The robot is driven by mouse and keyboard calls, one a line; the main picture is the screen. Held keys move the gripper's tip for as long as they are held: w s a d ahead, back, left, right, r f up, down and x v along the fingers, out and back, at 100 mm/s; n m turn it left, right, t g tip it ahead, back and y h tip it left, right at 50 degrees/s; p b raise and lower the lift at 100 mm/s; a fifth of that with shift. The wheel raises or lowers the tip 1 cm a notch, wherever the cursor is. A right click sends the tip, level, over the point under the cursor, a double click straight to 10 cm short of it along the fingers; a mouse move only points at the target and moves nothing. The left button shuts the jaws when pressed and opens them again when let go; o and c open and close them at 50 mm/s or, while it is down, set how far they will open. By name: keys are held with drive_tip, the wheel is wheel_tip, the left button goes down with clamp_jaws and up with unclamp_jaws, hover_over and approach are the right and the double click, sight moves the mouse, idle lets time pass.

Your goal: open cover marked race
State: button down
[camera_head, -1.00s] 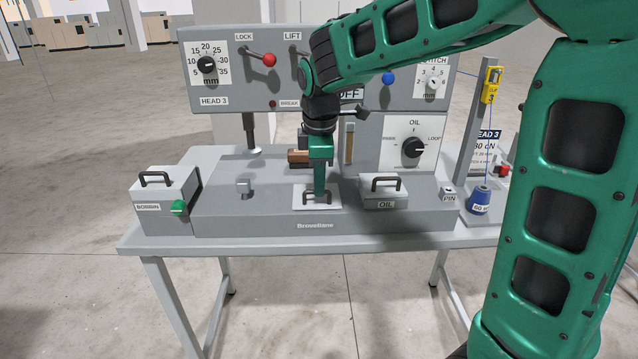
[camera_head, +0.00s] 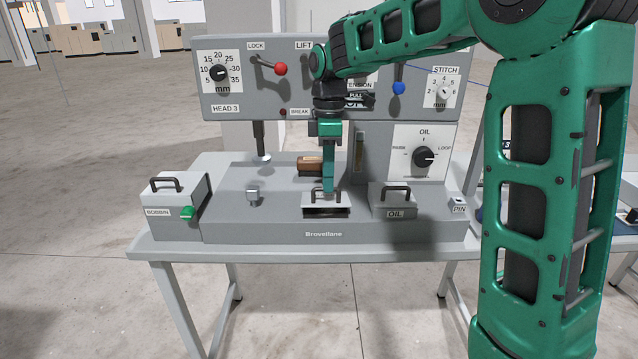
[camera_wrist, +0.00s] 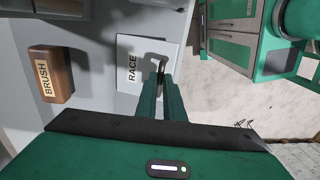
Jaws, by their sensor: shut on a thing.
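The cover marked RACE (camera_wrist: 132,55) is a pale plate with a dark bar handle (camera_wrist: 160,68). In the head view the cover (camera_head: 310,199) is in the middle of the machine bed. A dark gap (camera_head: 325,212) shows under its front edge, so it stands partly open, apparently tilted up. My gripper (camera_head: 328,189) comes down on it from above and is shut on the handle. Its fingers (camera_wrist: 161,88) hide part of the handle in the wrist view. How far the cover is raised is hard to tell.
A brown block marked BRUSH (camera_head: 310,166) lies behind the cover. The OIL box (camera_head: 393,203) stands close on the right, the BOBBIN box (camera_head: 176,196) at the left. A presser post (camera_head: 261,142) and the upright control panel (camera_head: 235,103) are behind.

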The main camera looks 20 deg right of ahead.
sight(327, 200)
drive_tip(key=shift+w+a, duration=0.1)
drive_tip(key=c, duration=1.9)
unclamp_jaws()
drive_tip(key=shift+o, duration=0.2)
drive_tip(key=shift+r, duration=0.15)
wheel_tip(327, 200, up, 7)
drive_tip(key=shift+w, duration=0.3)
drive_tip(key=shift+r, duration=0.1)
drive_tip(key=shift+c, duration=0.7)
